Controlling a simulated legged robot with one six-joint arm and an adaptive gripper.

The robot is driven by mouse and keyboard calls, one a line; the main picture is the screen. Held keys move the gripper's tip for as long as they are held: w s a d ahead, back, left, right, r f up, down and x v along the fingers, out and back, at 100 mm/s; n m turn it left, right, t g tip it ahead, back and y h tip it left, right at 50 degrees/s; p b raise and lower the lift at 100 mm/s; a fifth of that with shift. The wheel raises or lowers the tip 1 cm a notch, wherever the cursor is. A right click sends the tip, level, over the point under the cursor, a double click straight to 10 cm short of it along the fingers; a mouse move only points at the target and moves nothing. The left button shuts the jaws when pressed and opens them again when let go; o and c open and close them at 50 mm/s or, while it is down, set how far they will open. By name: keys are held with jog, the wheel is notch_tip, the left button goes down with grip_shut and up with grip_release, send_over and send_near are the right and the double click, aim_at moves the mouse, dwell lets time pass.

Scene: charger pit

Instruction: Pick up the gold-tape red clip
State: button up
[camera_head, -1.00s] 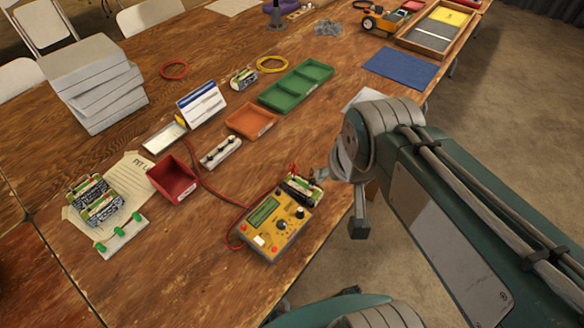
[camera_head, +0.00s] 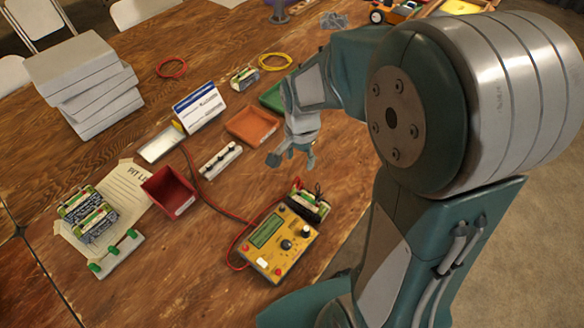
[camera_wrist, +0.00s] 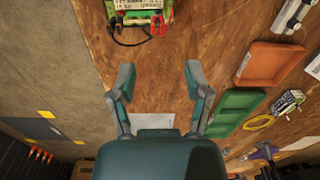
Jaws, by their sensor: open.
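A small red clip (camera_head: 297,183) stands up at the battery pack (camera_head: 311,208), just behind the yellow multimeter (camera_head: 276,243). A red clip also shows at the top of the wrist view (camera_wrist: 158,24), on the end of the green-trimmed pack (camera_wrist: 132,8). It is too small to make out gold tape on it. A dark clip and black lead (camera_wrist: 128,41) are beside it. My gripper (camera_head: 291,160) is open and empty above the table, behind the pack. In the wrist view its fingers (camera_wrist: 160,76) are spread over bare wood, apart from the clip.
A red bin (camera_head: 168,193), a white strip with black knobs (camera_head: 220,160) and an orange tray (camera_head: 253,126) stand left of my gripper. A green tray (camera_wrist: 236,112) is partly hidden by my arm. Red leads (camera_head: 208,196) run across the wood. The table's right edge is close.

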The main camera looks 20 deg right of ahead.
aim_at(299, 181)
jog(key=f, duration=0.6)
jog(key=shift+w+a+f, duration=0.15)
jog(key=shift+w+f, duration=0.05)
jog(key=shift+w, duration=0.2)
jog(key=f, duration=0.3)
jog(key=s+f, duration=0.1)
jog(key=f, duration=0.1)
jog(key=shift+d, duration=0.25)
jog(key=shift+w+f, duration=0.1)
jog(key=shift+f, duration=0.25)
grip_shut()
